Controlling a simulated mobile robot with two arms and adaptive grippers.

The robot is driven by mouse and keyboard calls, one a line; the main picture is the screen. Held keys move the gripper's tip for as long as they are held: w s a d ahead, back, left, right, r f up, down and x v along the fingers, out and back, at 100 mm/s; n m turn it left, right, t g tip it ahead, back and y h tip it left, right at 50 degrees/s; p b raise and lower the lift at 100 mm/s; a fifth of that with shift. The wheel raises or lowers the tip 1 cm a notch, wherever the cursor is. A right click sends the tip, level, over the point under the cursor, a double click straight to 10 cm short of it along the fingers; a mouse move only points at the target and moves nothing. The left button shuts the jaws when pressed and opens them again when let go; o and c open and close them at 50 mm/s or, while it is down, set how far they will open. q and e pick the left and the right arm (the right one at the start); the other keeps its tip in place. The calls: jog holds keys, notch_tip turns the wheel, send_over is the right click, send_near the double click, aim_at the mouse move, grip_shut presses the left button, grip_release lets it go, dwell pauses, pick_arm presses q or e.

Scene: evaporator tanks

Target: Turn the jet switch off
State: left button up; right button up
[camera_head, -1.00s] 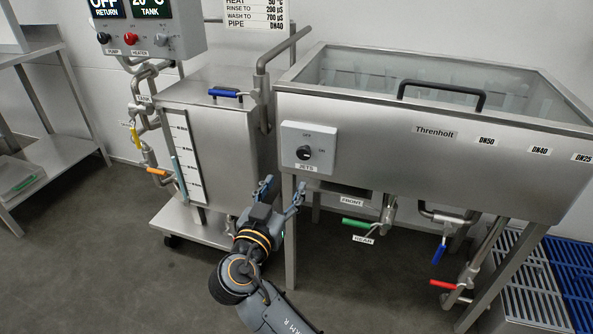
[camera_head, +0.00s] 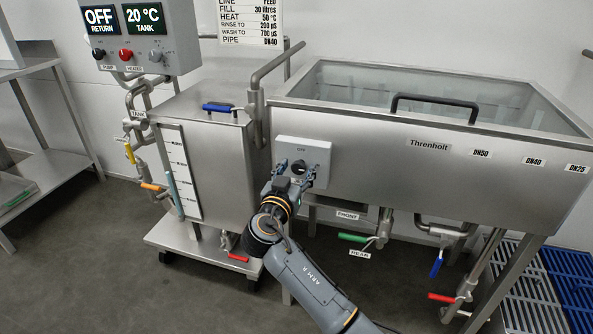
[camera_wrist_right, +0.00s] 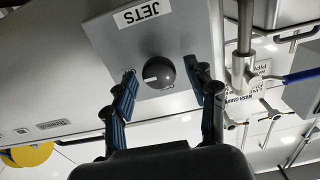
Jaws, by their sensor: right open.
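The jet switch is a black round knob (camera_wrist_right: 158,73) with a white pointer mark, on a grey box (camera_wrist_right: 110,45) labelled JETS. In the head view the box (camera_head: 318,150) is on the front of the Threnholt basin, and the knob (camera_head: 299,167) shows between my fingers. My right gripper (camera_head: 293,172) is open in front of the box. In the right wrist view its two fingers (camera_wrist_right: 163,92) are spread on either side of the knob, apart from it. Whether the fingertips touch the box I cannot tell. My left gripper is not in view.
The steel basin (camera_head: 420,115) has a black lid handle (camera_head: 435,101). Under it hang a green valve handle (camera_head: 353,237), a blue one (camera_head: 436,264) and a red one (camera_head: 441,298). A steel tank (camera_head: 215,135) on a wheeled cart stands left of my right arm.

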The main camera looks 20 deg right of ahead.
jog(key=c, duration=1.1)
jog(key=shift+c, duration=0.2)
jog(key=n+p, duration=0.1)
jog(key=n, duration=0.2)
jog(key=shift+a+r+n, duration=0.1)
jog(key=shift+n, duration=0.2)
jog(key=n+p, duration=0.3)
jog(key=n, duration=0.4)
jog(key=shift+p, duration=0.4)
jog(key=n+p, duration=0.3)
jog(key=n, duration=0.3)
jog(key=shift+w+a+n+p, duration=0.1)
jog(key=shift+n+p, duration=0.25)
jog(key=shift+n, duration=0.05)
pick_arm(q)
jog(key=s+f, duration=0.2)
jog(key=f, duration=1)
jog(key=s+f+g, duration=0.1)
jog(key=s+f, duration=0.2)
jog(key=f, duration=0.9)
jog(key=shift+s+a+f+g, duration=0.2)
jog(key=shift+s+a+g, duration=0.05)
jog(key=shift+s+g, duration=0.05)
pick_arm(e)
jog(key=shift+f+n, duration=0.2)
jog(key=shift+n, duration=0.2)
